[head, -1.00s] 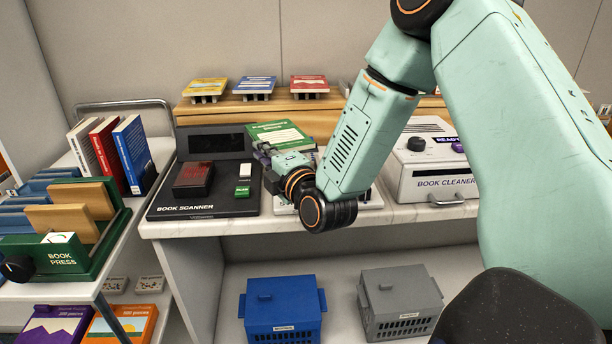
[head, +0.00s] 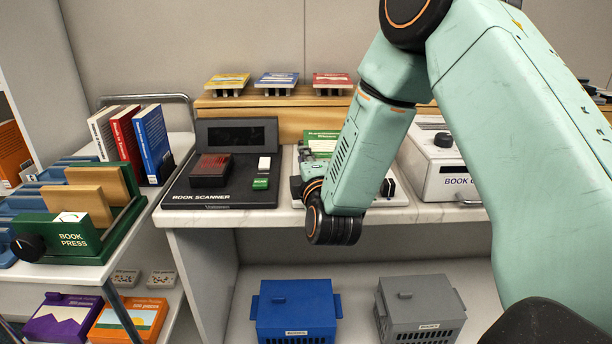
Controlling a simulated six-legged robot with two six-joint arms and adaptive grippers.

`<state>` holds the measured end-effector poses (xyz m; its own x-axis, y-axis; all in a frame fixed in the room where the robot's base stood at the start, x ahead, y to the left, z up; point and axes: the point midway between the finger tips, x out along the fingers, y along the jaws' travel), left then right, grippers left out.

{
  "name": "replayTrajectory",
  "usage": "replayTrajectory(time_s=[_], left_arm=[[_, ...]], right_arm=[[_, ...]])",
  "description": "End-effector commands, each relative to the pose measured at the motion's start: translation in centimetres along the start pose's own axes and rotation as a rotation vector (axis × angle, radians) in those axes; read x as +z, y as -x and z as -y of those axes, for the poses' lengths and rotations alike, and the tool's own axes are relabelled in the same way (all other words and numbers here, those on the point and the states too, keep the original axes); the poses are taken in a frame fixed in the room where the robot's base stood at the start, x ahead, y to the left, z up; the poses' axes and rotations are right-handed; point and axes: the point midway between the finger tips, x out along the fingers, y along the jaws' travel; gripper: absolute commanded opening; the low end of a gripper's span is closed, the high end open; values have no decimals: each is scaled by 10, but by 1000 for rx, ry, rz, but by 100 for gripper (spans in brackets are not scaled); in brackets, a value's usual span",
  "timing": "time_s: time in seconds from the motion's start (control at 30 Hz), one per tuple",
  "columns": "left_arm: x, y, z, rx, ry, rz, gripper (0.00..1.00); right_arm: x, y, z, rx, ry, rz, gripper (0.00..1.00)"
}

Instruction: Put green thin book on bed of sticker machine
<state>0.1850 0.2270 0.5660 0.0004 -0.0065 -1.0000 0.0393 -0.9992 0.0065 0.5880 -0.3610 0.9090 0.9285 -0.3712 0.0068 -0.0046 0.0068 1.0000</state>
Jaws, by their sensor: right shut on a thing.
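The green thin book (head: 322,139) shows above and behind my right wrist in the head view, over the back of the sticker machine. My right gripper (head: 305,165) is shut on the book; my wrist and forearm hide most of its fingers. The white sticker machine (head: 396,193) stands between the book scanner and the book cleaner. My arm covers most of its bed and its label, so I cannot tell whether the book touches the bed. My left gripper is not in view.
The black book scanner (head: 225,190) is to the left and the white book cleaner (head: 450,183) to the right. A wooden riser (head: 285,122) with small book displays is behind. A green book press (head: 75,240) is at left. Blue (head: 295,310) and grey (head: 422,308) boxes are below.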

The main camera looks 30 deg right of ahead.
Motion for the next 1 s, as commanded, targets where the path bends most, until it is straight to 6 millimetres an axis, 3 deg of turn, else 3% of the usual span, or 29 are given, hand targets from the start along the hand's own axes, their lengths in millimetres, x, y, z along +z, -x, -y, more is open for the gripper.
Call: replayTrajectory(time_s=[0.2,0.6,0.63,0.8,0.9,1.0], left_arm=[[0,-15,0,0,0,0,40],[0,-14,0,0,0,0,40],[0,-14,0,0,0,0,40],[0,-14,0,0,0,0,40],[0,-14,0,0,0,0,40],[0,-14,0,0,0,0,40]], right_arm=[[0,0,32,-2,1,-1,0],[0,0,34,-1,0,0,0],[0,0,35,-3,0,0,12],[0,0,34,-2,0,0,26],[0,0,34,-2,0,0,33],[0,0,34,-3,0,0,33]])
